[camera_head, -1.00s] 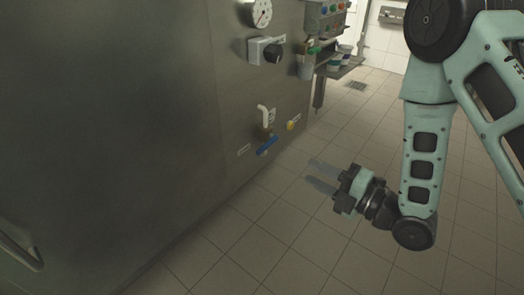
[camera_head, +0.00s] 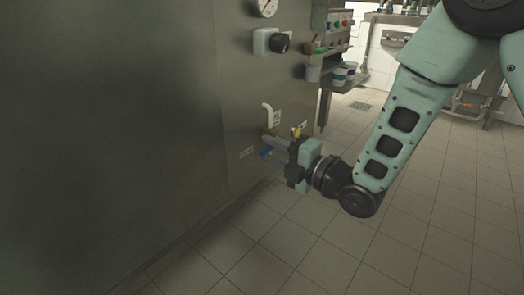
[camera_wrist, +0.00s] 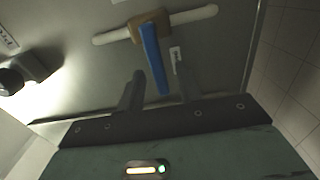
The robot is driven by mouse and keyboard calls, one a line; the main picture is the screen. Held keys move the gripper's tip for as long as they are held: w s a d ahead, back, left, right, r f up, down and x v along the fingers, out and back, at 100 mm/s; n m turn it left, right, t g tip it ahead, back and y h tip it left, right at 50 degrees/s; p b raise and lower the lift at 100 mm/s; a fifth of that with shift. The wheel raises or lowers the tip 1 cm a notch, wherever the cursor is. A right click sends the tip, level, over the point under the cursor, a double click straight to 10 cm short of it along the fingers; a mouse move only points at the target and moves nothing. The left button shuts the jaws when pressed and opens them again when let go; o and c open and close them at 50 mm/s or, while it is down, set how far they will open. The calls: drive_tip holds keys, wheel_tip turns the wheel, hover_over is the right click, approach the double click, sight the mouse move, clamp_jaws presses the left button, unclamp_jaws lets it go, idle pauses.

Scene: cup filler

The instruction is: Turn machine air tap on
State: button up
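A tap with a blue lever (camera_wrist: 154,58) sits on a brass valve body (camera_wrist: 151,25) with a white pipe, on the steel machine's front panel. In the head view the blue lever (camera_head: 266,153) shows only in part, behind my gripper. My gripper (camera_head: 274,145) is at the panel, in front of this tap. In the wrist view my gripper (camera_wrist: 160,90) is open, and the lever's free end lies between its two fingers as seen. I cannot tell whether a finger touches it. The labels are too small to read.
The steel machine (camera_head: 120,120) fills the left side. A black rotary knob (camera_head: 281,42) and a gauge (camera_head: 266,6) are above the taps. A side shelf (camera_head: 347,80) with cups (camera_head: 340,75) is at the machine's right edge. Tiled floor (camera_head: 300,235) is free below and right.

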sight(270, 150)
drive_tip(key=shift+x, duration=1.65)
clamp_jaws()
